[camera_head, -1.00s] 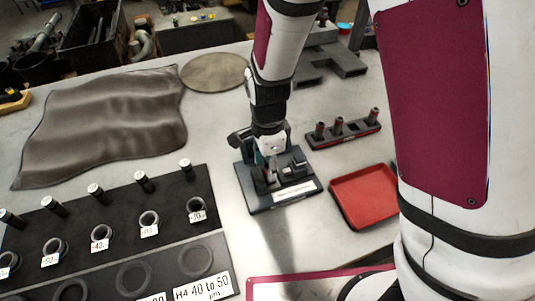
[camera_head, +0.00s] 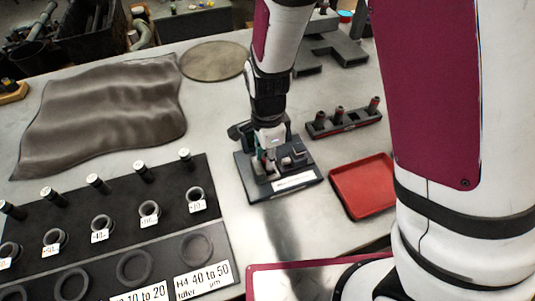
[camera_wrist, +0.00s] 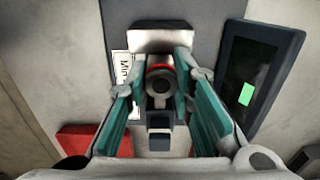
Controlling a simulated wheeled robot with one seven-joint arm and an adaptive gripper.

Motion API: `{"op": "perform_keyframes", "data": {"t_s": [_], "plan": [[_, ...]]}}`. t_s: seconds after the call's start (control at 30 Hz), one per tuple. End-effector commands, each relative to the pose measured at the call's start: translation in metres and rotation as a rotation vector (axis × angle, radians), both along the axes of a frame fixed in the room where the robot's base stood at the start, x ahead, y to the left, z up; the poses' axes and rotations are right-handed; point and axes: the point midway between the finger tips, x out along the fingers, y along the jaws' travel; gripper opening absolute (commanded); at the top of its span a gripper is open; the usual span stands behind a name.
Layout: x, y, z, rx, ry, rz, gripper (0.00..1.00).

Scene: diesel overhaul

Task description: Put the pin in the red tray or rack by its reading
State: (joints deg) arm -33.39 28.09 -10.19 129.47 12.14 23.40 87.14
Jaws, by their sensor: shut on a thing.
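My gripper (camera_head: 266,160) is low over a dark measuring stand (camera_head: 258,191) with a white label. In the wrist view its two teal-lined fingers (camera_wrist: 160,82) are closed around a round, end-on pin (camera_wrist: 160,84) with a red band. The pin is in or just above the stand; I cannot tell whether it rests there. A dark readout (camera_wrist: 257,70) with a small green screen sits beside it; no figure is legible. The empty red tray (camera_head: 362,187) lies right of the stand. A dark rack (camera_head: 352,125) holding three red-marked pins stands behind the tray.
A black board (camera_head: 110,232) at left holds several pins and rings with labels, one reading "H4 40 to 50 µm". A crumpled dark mat (camera_head: 100,115) and a round grey disc (camera_head: 214,60) lie behind. Bare table lies between board and stand.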

Motion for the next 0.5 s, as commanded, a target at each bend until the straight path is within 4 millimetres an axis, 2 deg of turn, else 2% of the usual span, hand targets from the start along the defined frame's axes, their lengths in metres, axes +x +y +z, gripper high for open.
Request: {"op": "perform_keyframes", "data": {"t_s": [0.5], "plan": [[-0.001,0.000,0.025,0.001,-0.002,0.000,0.00]]}}
